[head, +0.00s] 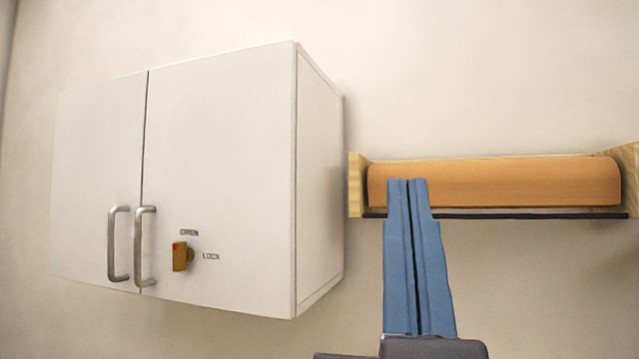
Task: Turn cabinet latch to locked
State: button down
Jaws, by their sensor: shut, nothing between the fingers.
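A white wall cabinet (220,150) with two doors hangs at the left of the head view. Both doors look shut. The cabinet latch (181,257) is a small brass-coloured knob low on the right door, with a red mark near its top left. A small label "OPEN" (189,233) is above it and a label that seems to read "LOCK" (211,257) is to its right. The knob's grip looks upright. My gripper (407,182) has blue fingers, shut together and empty, pointing up, to the right of the cabinet and apart from the latch.
Two metal bar handles, the left one (118,244) and the right one (146,246), stick out left of the latch. A wooden holder (356,184) with an orange-brown roll (490,183) is on the wall behind my fingers.

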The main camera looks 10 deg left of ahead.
aim_at(182, 254)
jog(key=i+j+u, duration=0.15)
jog(key=j+u, duration=0.15)
jog(key=i+j+u, duration=0.25)
jog(key=j, duration=0.2)
jog(key=i+j+u, duration=0.15)
jog(key=j+u, duration=0.15)
